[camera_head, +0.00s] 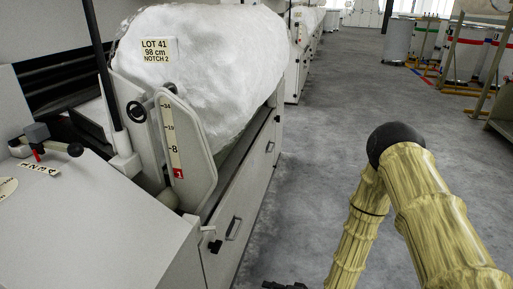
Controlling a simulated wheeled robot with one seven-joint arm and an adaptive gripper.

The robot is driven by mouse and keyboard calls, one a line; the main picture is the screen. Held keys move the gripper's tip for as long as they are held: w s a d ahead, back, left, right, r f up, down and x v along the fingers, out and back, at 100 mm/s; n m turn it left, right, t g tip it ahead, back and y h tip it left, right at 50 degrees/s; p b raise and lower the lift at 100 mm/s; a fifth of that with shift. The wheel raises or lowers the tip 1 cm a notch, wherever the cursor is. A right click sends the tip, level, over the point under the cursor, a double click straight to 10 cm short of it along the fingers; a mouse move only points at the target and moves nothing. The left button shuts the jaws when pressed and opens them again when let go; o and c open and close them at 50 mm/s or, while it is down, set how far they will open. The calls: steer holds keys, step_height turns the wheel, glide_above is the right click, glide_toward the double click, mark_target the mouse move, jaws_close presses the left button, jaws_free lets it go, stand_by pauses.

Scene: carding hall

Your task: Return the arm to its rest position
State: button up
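My arm shows at the lower right, with bamboo-like yellow links and a black elbow joint. The arm bends at this elbow, and both links run down out of the picture. A small dark part at the bottom edge, left of the thinner link, looks like a bit of my gripper (285,286). Most of it is cut off, so its fingers and any load are hidden. It appears over the floor, to the right of the machine.
A grey carding machine (240,235) with a white fibre roll (215,65) fills the left. Its notch scale (172,140), handwheel (137,111) and small lever (60,148) stick out. Cans (398,42) and frames stand at the upper right. The grey floor aisle (335,120) is clear.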

steer(key=s+d+f+n+g+h, duration=0.1)
steer(key=s+d+f+g+h, duration=0.15)
steer(key=s+d, duration=0.55)
steer(key=s+d+f+n+g+h, duration=0.15)
steer(key=s+d+h, duration=0.25)
steer(key=s, duration=0.7)
steer(key=s+d+f+n+g+h, duration=0.1)
steer(key=s+d+g+h, duration=0.25)
steer(key=s+d, duration=0.45)
step_height(320, 180, up, 21)
steer(key=s+a+p, duration=0.2)
steer(key=p, duration=1.9)
steer(key=shift+s+t, duration=0.3)
steer(key=shift+t, duration=0.05)
steer(key=shift+a, duration=0.1)
